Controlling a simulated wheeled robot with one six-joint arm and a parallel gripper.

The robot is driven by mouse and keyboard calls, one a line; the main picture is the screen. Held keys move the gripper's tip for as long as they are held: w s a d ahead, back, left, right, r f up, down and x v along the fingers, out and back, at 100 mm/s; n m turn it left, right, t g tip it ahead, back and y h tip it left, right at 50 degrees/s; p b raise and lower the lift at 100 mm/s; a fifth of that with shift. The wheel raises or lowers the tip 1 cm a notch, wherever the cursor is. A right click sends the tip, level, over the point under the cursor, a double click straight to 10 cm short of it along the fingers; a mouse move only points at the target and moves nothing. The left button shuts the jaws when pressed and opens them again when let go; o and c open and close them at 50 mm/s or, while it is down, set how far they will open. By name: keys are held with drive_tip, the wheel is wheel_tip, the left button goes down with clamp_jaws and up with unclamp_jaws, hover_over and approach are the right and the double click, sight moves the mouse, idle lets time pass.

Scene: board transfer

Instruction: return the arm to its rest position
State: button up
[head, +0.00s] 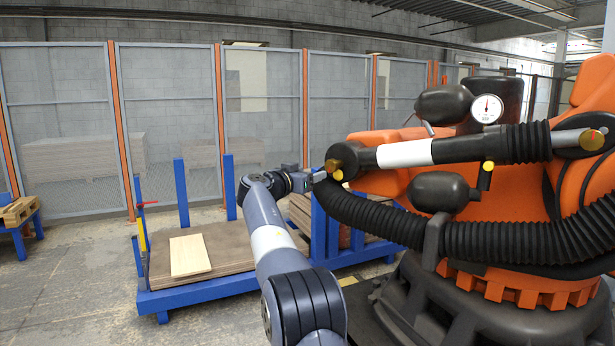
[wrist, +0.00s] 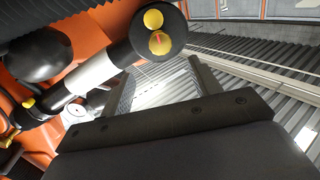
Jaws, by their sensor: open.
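My arm reaches forward from the bottom middle of the head view. My gripper (head: 322,175) is at its far end, close to the orange industrial robot (head: 400,183) in that view. In the wrist view my gripper (wrist: 160,82) shows two dark fingers set well apart, with nothing between them. Behind the fingers are the corrugated ceiling and part of the orange robot (wrist: 95,25). The fingertips are too small to make out clearly in the head view.
A blue cart (head: 205,295) carries brown boards (head: 225,243), with one pale board (head: 189,255) on top. The orange robot's black corrugated hose (head: 480,235) fills the right side. Mesh fencing (head: 170,90) stands behind. Open floor (head: 70,270) lies at left.

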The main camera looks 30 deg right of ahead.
sight(330, 166)
drive_tip(key=shift+d, duration=0.15)
drive_tip(key=p+x, duration=0.1)
drive_tip(key=x, duration=0.1)
drive_tip(key=p+x, duration=0.2)
drive_tip(key=x, duration=0.1)
drive_tip(key=p+x, duration=0.2)
drive_tip(key=x, duration=0.1)
drive_tip(key=shift+w+r, duration=0.15)
drive_tip(key=shift+r, duration=0.1)
drive_tip(key=shift+p+x, duration=1.25)
drive_tip(key=shift+p, duration=0.1)
drive_tip(key=shift+f, duration=0.2)
